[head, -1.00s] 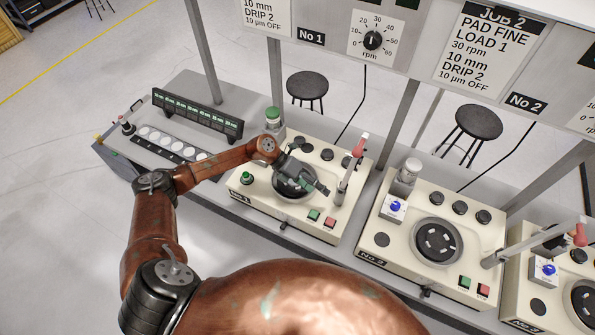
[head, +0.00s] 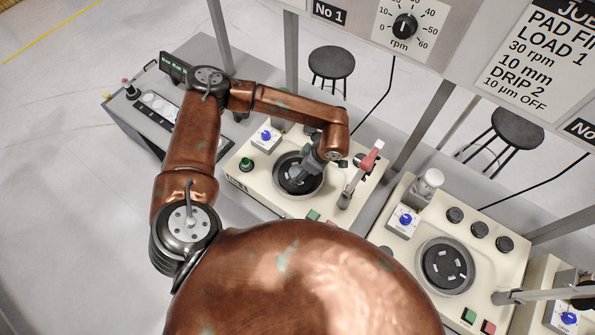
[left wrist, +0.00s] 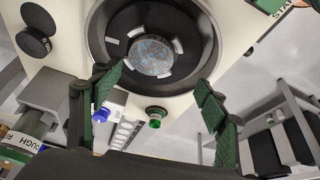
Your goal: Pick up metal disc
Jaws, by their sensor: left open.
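The metal disc (left wrist: 152,57) is round, grey and speckled with blue. In the left wrist view it lies in the dark round bowl (left wrist: 101,38) of the No 1 machine, with light pads around it. My left gripper (left wrist: 160,118) is open, its green-padded fingers apart on either side below the bowl in that view. Nothing is between them. In the head view my left gripper (head: 308,170) is over the No 1 bowl (head: 287,187) and hides most of its inside. My right gripper is not in view.
The No 2 machine (head: 410,225) stands to the right. A sign panel hangs above, on grey posts.

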